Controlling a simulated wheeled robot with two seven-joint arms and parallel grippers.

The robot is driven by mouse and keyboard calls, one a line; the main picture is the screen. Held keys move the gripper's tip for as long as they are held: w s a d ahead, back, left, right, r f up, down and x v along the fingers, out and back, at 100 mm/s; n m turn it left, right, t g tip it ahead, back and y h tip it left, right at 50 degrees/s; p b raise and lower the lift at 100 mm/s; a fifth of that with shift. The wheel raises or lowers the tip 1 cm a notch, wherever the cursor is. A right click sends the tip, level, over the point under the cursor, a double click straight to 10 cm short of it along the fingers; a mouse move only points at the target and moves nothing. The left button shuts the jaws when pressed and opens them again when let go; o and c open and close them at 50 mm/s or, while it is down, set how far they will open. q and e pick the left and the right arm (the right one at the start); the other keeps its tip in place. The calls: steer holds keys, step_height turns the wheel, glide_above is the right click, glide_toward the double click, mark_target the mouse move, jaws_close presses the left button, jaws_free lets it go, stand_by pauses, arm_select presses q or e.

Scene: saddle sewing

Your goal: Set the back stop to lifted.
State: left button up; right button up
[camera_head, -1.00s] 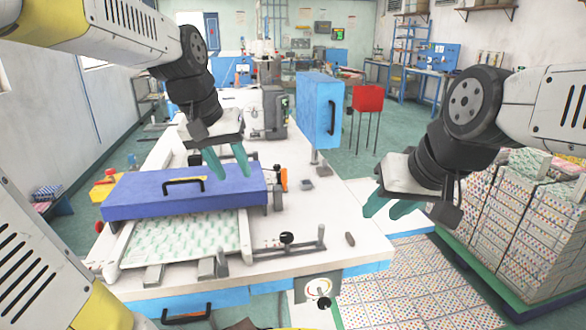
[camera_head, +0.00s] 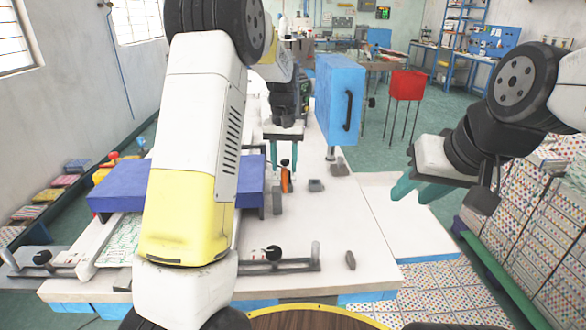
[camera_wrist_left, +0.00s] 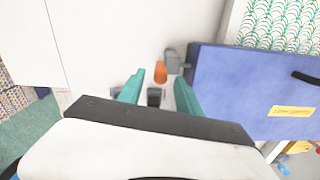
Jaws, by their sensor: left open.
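A small upright lever with an orange handle (camera_head: 285,182) stands on the white table, just right of the blue-purple cover (camera_head: 112,190). It may be the back stop; I cannot tell for sure, nor whether it is lifted. My left gripper (camera_head: 283,162) is open above and behind this lever, fingers pointing down. In the left wrist view the orange handle (camera_wrist_left: 160,72) appears between the fingertips, with dark parts below it; I see no grip on it. My right gripper (camera_head: 419,191) is open and empty, off to the right. My left arm hides part of the cover.
A black-knobbed rail (camera_head: 290,266) lies along the table's front. A small grey block (camera_head: 316,185) is right of the lever. A tall blue box (camera_head: 338,98) on a post stands behind it. The white table right of the lever is mostly clear.

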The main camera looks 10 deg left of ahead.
mark_target(285, 185)
arm_select(q)
steer(key=shift+f, duration=2.05)
jaws_close()
